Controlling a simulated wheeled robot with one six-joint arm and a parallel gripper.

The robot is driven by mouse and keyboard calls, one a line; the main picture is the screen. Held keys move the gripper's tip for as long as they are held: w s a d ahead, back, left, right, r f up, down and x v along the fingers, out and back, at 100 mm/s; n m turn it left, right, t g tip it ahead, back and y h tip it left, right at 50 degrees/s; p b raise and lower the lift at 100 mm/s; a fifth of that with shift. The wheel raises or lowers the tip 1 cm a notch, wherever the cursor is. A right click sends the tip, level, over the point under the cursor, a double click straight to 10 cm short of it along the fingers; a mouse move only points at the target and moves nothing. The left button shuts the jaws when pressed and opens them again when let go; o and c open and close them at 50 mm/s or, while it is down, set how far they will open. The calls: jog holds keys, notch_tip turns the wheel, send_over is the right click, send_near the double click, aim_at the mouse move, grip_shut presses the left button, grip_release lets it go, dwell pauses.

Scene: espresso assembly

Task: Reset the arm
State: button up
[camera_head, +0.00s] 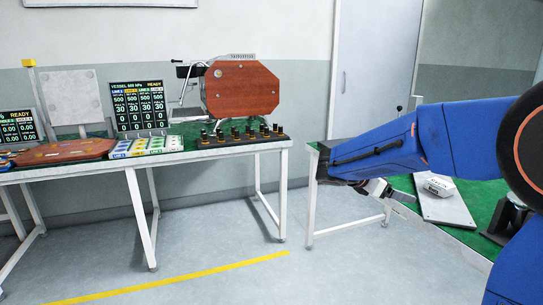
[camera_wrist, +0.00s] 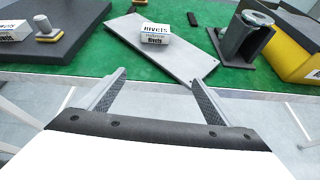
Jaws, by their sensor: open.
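My gripper (camera_wrist: 158,98) is open and empty in the wrist view, its two fingers spread wide in front of the table edge. In the head view my blue arm reaches in from the right, and my gripper (camera_head: 398,200) shows partly below the arm's end, near the front of the right-hand table. No object lies between the fingers.
A white Rivets box (camera_wrist: 155,35) rests on a grey plate (camera_wrist: 190,62) on the green-topped table (camera_wrist: 95,62). A dark grey stand (camera_wrist: 243,38) and a yellow-black case (camera_wrist: 295,50) are to the right. A wooden-sided espresso machine (camera_head: 240,90) stands on the left bench. Open floor separates the tables.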

jog(key=s+d+f+m+g+y, duration=0.1)
jog(key=s+d+f+m+y, duration=0.15)
jog(key=s+m, duration=0.7)
jog(key=s+a+f+m+y, duration=0.2)
jog(key=s+a+m+y, duration=0.1)
jog(key=s, duration=0.5)
jog(key=s+a+f+m+t+y, duration=0.1)
jog(key=s+a+f+m+y, duration=0.2)
jog(key=s, duration=0.6)
jog(key=s+a+f+m+y, duration=0.2)
jog(key=s+a+m, duration=0.3)
jog(key=s, duration=0.3)
jog(key=shift+s+f+m+t+y, duration=0.25)
jog(key=shift+m+t+y, duration=0.1)
jog(key=shift+y, duration=0.5)
jog(key=shift+a, duration=0.1)
